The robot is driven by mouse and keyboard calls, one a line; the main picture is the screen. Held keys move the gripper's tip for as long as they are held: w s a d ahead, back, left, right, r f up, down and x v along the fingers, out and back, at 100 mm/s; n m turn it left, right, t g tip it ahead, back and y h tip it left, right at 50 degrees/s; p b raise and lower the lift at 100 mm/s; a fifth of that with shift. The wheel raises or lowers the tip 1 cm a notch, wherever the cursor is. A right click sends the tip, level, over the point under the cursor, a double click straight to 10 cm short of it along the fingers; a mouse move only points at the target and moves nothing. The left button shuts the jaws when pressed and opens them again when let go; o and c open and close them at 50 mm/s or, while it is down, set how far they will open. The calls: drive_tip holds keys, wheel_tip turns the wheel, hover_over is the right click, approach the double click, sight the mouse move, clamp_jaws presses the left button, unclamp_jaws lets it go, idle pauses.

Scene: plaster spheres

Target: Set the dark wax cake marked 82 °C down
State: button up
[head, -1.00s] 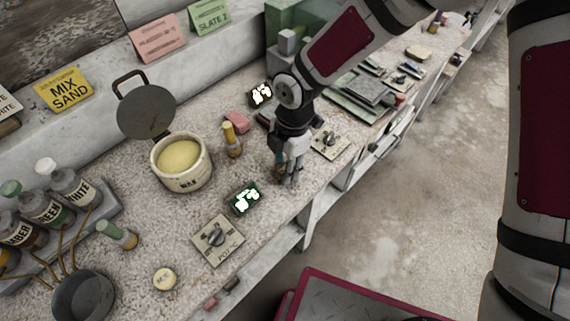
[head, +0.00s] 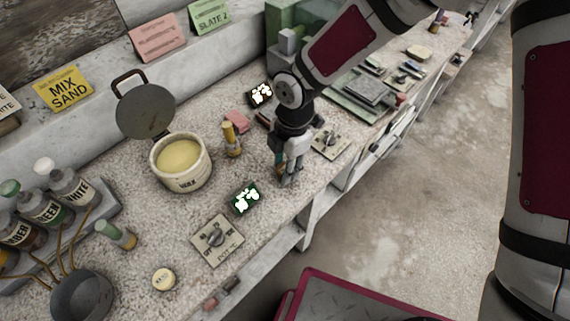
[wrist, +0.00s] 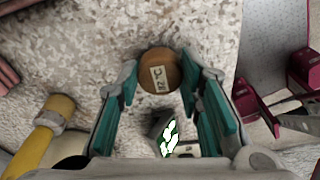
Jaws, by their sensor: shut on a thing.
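The dark wax cake (wrist: 160,72) is a brown disc with a pale label reading 82 °C, seen in the wrist view. My gripper (wrist: 162,80) is shut on it, with a teal-padded finger at either side. In the head view my gripper (head: 287,180) points down close to the speckled bench top (head: 262,220), near its front edge. The fingers mostly hide the cake there. I cannot tell whether the cake touches the bench.
A green-edged display (head: 244,198) and a dial plate (head: 217,240) stand left of my gripper. A yellow-capped brush-like item (head: 231,140) and a wax pot (head: 181,165) are further left. A pale cake (head: 163,279) lies at the front. Another dial plate (head: 331,142) is at right.

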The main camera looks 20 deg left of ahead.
drive_tip(key=shift+f+b, duration=0.45)
drive_tip(key=shift+f, duration=0.25)
drive_tip(key=o, duration=1)
drive_tip(key=shift+o, duration=0.2)
drive_tip(key=shift+r, duration=0.15)
drive_tip(key=shift+r+p, duration=0.95)
drive_tip(key=shift+r, duration=0.9)
